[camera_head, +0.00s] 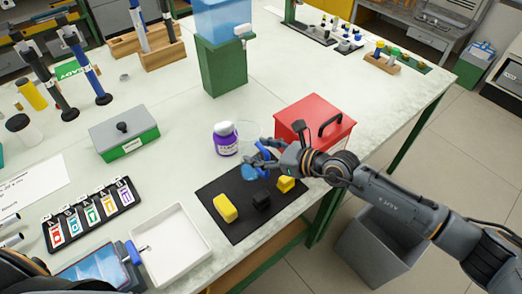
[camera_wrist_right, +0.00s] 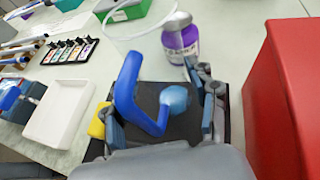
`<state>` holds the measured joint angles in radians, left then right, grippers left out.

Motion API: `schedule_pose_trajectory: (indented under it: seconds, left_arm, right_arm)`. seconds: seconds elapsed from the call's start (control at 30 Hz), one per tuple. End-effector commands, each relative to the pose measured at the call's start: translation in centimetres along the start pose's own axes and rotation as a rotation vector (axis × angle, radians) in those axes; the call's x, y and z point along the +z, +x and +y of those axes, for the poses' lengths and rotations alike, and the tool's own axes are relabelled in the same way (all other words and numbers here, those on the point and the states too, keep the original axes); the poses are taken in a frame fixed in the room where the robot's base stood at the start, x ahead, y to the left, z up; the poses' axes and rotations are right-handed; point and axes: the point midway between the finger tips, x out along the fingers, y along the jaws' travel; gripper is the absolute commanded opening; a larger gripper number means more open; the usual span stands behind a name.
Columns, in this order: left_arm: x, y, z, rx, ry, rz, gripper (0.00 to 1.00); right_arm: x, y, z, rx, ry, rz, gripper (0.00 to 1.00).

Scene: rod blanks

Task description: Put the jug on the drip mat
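The clear jug (camera_head: 245,134) has a blue handle (camera_head: 263,150) and some blue liquid at its bottom; it looks upright. Its base overlaps the back edge of the black drip mat (camera_head: 229,189) in the head view; I cannot tell whether it rests there. My right gripper (camera_head: 258,157) is at the handle. In the right wrist view the blue handle (camera_wrist_right: 127,88) lies between the spread fingers, close to the left one, with a gap to the right one. The mat (camera_wrist_right: 190,124) shows behind the jug there. My left gripper is not in view.
A purple-labelled bottle (camera_head: 226,142) stands just behind left of the jug. A red box (camera_head: 307,117) is to the right. A white tray (camera_head: 172,232) lies left of the mat.

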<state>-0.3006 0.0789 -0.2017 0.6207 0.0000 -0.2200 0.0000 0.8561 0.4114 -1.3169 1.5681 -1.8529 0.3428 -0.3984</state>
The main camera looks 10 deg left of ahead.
Motion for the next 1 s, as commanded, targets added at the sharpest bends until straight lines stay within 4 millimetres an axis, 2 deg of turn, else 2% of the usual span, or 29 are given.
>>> schedule_pose_trajectory:
  seconds: [0.03, 0.1, 0.53, 0.67, 1.0]
  left_arm:
    - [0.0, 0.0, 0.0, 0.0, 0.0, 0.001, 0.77]
    - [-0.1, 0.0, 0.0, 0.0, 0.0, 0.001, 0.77]
    - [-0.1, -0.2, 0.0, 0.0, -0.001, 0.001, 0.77]
    - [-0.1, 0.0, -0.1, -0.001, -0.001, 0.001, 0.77]
    - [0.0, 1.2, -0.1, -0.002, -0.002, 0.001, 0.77]
  right_arm:
    - [0.0, 0.0, 0.0, 0.0, 0.0, 0.001, 0.69]
    - [0.0, 0.0, 0.0, 0.0, 0.0, 0.001, 0.81]
    - [0.2, -0.6, -0.1, -0.001, 0.0, 0.001, 0.81]
    - [0.1, -2.8, -0.1, -0.002, 0.001, 0.002, 0.81]
    - [0.0, -9.8, -0.1, -0.002, 0.0, 0.001, 0.81]
